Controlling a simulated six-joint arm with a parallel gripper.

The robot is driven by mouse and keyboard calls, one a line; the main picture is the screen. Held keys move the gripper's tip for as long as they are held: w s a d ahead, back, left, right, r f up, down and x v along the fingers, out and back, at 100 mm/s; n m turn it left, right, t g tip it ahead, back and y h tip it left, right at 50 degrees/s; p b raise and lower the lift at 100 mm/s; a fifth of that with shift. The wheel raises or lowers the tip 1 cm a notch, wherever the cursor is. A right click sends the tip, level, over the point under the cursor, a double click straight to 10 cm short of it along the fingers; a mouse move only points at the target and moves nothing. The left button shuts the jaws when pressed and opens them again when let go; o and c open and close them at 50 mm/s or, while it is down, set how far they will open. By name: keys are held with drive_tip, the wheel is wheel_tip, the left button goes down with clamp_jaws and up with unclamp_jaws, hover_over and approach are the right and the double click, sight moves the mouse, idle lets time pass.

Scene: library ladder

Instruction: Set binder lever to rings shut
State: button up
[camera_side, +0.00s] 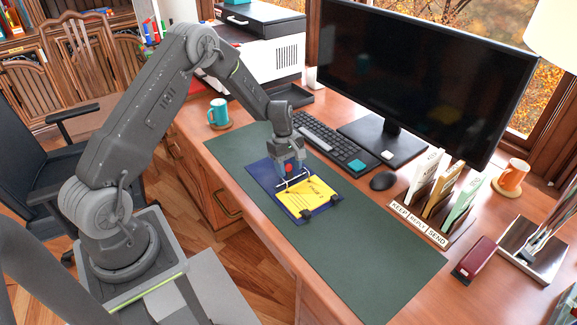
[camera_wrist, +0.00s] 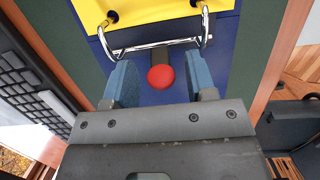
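The blue binder (camera_side: 262,174) lies open on the green desk mat, with a yellow sheet (camera_side: 300,200) on it. Its lever ends in a red ball knob (camera_wrist: 161,77); the knob also shows in the side view (camera_side: 289,168). The chrome rings (camera_wrist: 155,45) rise beyond the knob in the wrist view, near two dark holes in the sheet; I cannot tell whether they are closed. My gripper (camera_side: 291,170) points down over the binder's lever end. In the wrist view its blue fingers (camera_wrist: 163,80) stand apart on either side of the knob, with gaps both sides.
The keyboard (camera_side: 325,140) and mouse (camera_side: 383,181) lie behind the binder, below a large monitor (camera_side: 420,75). A sorter (camera_side: 432,215) with papers stands to the right. A teal mug (camera_side: 218,112) stands at the left. The mat (camera_side: 365,255) is clear at front right.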

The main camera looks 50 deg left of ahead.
drive_tip(key=v, duration=1.3)
drive_tip(key=shift+r, duration=0.4)
drive_tip(key=s+d+r+m+t+y, duration=0.2)
drive_tip(key=s+d+r+m, duration=0.8)
drive_tip(key=r, duration=0.5)
drive_tip(key=s+d+m+t, duration=0.1)
drive_tip(key=s+d+m, duration=0.3)
drive_tip(key=s, duration=0.4)
drive_tip(key=s+d+r+m+t, duration=0.1)
drive_tip(key=s+d+m+t, duration=0.1)
drive_tip(key=s, duration=0.6)
drive_tip(key=shift+s+d+r+m+t, duration=0.3)
drive_tip(key=shift+d+r+m, duration=0.05)
drive_tip(key=shift+d+m, duration=0.6)
